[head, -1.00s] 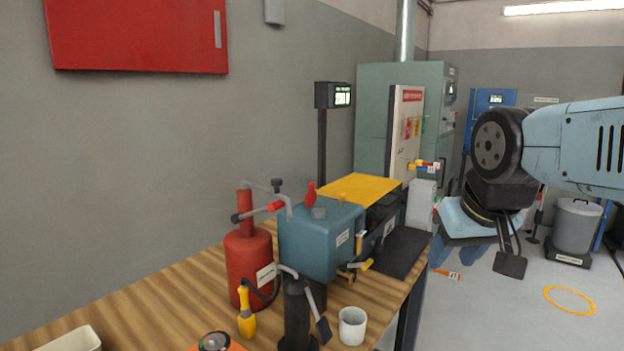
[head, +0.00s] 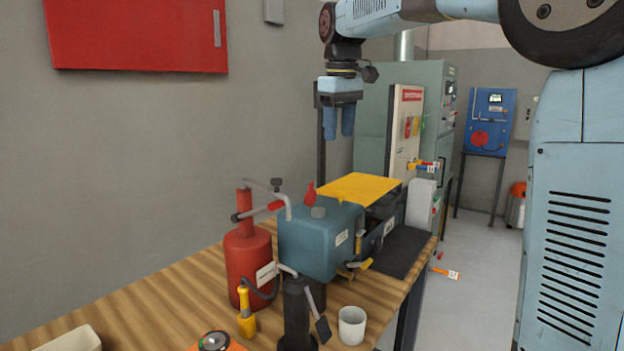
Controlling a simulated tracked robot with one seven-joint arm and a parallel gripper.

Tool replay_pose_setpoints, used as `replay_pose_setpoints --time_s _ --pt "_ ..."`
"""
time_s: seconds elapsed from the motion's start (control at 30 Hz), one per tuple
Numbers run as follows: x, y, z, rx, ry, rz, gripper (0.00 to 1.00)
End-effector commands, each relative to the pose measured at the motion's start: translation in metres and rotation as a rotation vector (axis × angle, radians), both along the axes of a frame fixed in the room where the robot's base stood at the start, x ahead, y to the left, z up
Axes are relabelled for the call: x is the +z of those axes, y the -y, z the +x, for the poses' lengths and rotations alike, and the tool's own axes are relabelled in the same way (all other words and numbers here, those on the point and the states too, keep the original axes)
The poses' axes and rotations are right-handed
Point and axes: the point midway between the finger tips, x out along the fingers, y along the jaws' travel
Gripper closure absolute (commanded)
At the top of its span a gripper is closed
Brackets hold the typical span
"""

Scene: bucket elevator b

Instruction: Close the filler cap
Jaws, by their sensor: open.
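A teal tank (head: 310,245) stands on the wooden bench. A short grey round cap (head: 318,212) sits on its top. A small red upright part (head: 310,194) stands just behind the cap. I cannot tell for sure which of these is the filler cap, or whether it is open. My gripper (head: 339,137) hangs above and behind the tank, fingers pointing down. It is open and empty, well clear of the tank.
A red cylinder (head: 247,262) with a pump handle stands left of the tank. A yellow plate (head: 358,187) lies behind it. A black clamp stand (head: 296,315), a white cup (head: 352,325) and a yellow-handled tool (head: 246,315) are in front. A display post stands behind my gripper.

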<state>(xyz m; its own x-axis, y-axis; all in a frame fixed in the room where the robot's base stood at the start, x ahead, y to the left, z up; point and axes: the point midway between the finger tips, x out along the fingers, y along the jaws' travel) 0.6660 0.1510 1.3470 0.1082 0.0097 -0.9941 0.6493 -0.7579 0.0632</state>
Motion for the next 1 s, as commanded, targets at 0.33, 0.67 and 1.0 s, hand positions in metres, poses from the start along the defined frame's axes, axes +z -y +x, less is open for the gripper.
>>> replay_pose_setpoints --time_s 0.33,0.67,1.0 --pt "0.000 -0.053 0.061 0.173 -0.095 -0.019 0.53" --pt "-0.017 -0.060 0.067 0.197 -0.110 -0.022 0.53" --pt "-0.076 -0.060 0.067 0.196 -0.110 -0.021 0.53"
